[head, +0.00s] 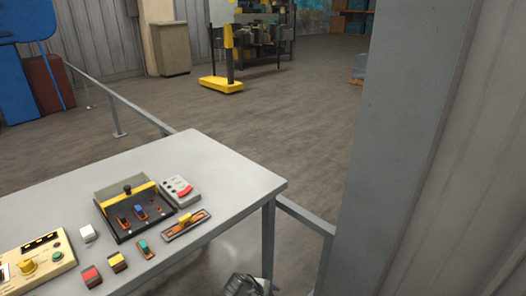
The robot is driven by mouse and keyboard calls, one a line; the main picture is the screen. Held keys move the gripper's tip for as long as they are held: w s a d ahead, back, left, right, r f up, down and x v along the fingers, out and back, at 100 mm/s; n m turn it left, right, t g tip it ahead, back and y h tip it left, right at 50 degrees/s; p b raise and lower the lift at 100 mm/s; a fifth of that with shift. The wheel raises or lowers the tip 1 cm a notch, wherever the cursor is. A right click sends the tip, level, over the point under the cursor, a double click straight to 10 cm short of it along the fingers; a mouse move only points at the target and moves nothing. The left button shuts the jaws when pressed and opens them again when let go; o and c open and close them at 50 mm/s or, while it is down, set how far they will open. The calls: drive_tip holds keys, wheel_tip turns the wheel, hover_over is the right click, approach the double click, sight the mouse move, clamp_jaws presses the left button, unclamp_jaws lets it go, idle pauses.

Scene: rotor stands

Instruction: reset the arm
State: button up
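A dark grey, rounded metallic part, which looks like my gripper (246,286), shows at the bottom edge of the head view, just beyond the table's near right side. It is small and cut off by the frame, so its fingers and anything between them cannot be made out. It is apart from the things on the grey table (200,152). On the table stands a black and yellow box (128,183) with a dark knob and small coloured parts on its front panel.
A grey device with a red mark (179,191), a tray with a yellow-topped part (185,226), several small coloured blocks (117,262) and a cream control panel (32,263) are on the table. A grey post (405,150) rises at right. The table's far end is clear.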

drive_tip(key=s+d+f+m+g+y, duration=0.2)
drive_tip(key=s+d+f+m+g, duration=0.45)
drive_tip(key=s+d+f, duration=0.6)
drive_tip(key=s+f+m+g+y, duration=0.2)
drive_tip(key=s+f+m, duration=0.2)
drive_tip(key=s, duration=0.4)
drive_tip(key=s+d+f+m+g+y, duration=0.1)
drive_tip(key=s+f+m, duration=0.3)
drive_tip(key=s, duration=0.4)
drive_tip(key=shift+s+d+f+g+y, duration=0.15)
drive_tip(key=shift+d+f+g+y, duration=0.15)
drive_tip(key=shift+g+y, duration=0.25)
